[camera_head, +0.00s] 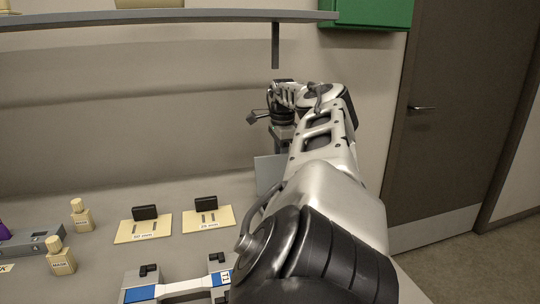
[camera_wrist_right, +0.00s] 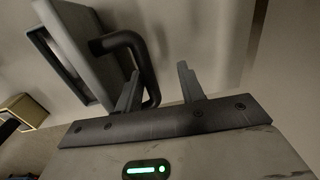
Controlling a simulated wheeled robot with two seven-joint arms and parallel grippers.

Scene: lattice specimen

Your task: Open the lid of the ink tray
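In the right wrist view a grey box-like body (camera_wrist_right: 88,35) with a pale rim stands at the upper left. A dark bent bar handle (camera_wrist_right: 128,40) sticks out from it; whether this is the ink tray's lid I cannot tell. My right gripper (camera_wrist_right: 158,70) is open, its two fingers apart. The handle's lower end lies close to the left finger, partly behind it, and appears between the fingers; contact is unclear. In the head view my right arm reaches to the back and hides much there. A grey panel (camera_head: 267,174) shows beside it. My left gripper is not in view.
A white specimen piece in a fixture (camera_head: 180,289) is at the front. A shelf (camera_head: 170,16) hangs above; a door (camera_head: 448,110) is right.

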